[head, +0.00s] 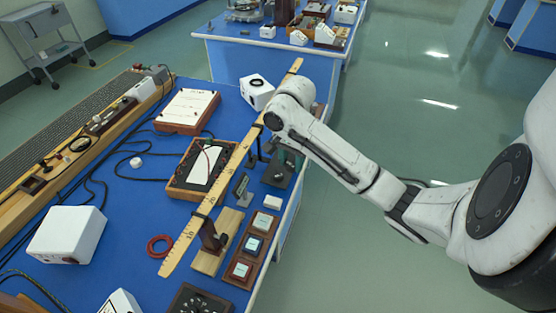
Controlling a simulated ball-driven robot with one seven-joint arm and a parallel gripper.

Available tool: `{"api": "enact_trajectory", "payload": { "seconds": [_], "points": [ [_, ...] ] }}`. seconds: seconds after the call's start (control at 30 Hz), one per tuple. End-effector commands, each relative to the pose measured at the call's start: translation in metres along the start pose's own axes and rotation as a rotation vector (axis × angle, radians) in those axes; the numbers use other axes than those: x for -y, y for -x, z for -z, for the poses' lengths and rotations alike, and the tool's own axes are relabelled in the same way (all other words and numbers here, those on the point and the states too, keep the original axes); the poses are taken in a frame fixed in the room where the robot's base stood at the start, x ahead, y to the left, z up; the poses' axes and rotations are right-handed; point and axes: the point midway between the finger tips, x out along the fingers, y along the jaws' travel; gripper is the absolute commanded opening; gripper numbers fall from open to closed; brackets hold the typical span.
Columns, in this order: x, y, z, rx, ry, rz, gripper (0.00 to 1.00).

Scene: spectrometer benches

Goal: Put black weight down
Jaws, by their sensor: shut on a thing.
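My gripper (284,152) points down over the right edge of the blue bench (222,100), beside a long wooden ruler (235,162). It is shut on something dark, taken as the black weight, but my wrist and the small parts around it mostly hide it. I cannot make out the weight's outline or whether it touches the bench. A dark plate-like block (278,176) lies on the bench just below the gripper. The ruler is held by a dark clamp on a wooden base (218,243) at its near end.
Several small wooden-framed boxes (253,246) line the bench's right edge. A wood-framed meter (197,168), a white box (66,235), a red ring (160,245) and black cables occupy the left. A white cube (256,92) stands behind the ruler. Floor to the right is clear.

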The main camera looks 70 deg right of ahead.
Motion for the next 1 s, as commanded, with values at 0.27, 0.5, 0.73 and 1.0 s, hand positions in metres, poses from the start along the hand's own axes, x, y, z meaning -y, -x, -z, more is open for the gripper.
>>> {"api": "enact_trajectory", "payload": {
  "seconds": [0.27, 0.5, 0.73, 1.0],
  "points": [
    [0.034, -0.031, 0.037, -0.002, 0.003, -0.001, 0.04],
    [0.055, -0.045, 0.065, 0.0, 0.002, -0.002, 0.04],
    [0.071, -0.073, 0.086, -0.001, 0.002, -0.003, 0.04],
    [0.08, -0.089, 0.095, 0.0, 0.003, 0.0, 0.04]
  ]
}}
